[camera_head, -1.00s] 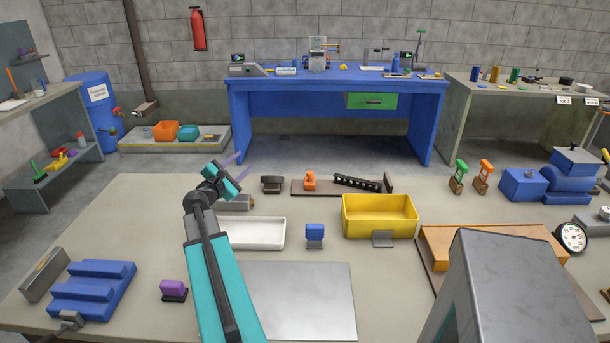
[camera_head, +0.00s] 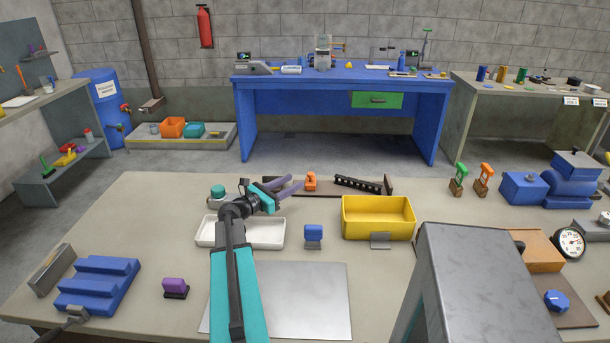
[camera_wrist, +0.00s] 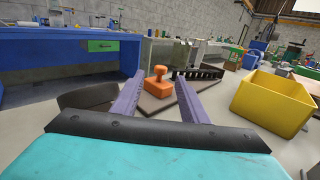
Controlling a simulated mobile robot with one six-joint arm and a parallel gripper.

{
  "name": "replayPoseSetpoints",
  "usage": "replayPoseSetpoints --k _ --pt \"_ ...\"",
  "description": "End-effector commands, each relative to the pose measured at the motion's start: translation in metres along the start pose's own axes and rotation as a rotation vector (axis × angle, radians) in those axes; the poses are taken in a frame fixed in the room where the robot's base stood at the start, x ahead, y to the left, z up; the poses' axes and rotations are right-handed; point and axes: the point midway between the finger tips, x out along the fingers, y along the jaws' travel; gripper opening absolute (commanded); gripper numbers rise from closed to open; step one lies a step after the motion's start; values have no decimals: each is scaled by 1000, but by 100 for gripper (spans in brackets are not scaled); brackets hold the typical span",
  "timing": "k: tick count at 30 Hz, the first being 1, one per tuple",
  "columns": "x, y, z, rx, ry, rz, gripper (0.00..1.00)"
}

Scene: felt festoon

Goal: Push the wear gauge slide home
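An orange slide block with a knob on top (camera_head: 311,181) sits at the left part of a dark brown base board (camera_head: 330,190) at the bench's far edge. I take this for the wear gauge slide. A black toothed bar (camera_head: 358,184) lies slantwise to its right on the board. My gripper (camera_head: 296,184) is open, its purple fingers pointing toward the orange block from the left. In the wrist view the orange block (camera_wrist: 159,88) shows between the fingertips (camera_wrist: 160,77), farther ahead. No contact shows; the fingers are empty.
A dark block (camera_wrist: 88,97) is left of the fingers in the wrist view. A blue upright piece (camera_head: 313,234) stands nearer. Bare bench lies between them.

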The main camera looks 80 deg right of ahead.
Motion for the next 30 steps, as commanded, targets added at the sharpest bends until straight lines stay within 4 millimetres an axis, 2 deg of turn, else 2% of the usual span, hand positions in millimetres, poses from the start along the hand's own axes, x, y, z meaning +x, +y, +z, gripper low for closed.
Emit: replayPoseSetpoints --k 14,30 --pt "17 -5 1 2 0 -12 40" --pt "77 -6 1 3 1 -13 40"
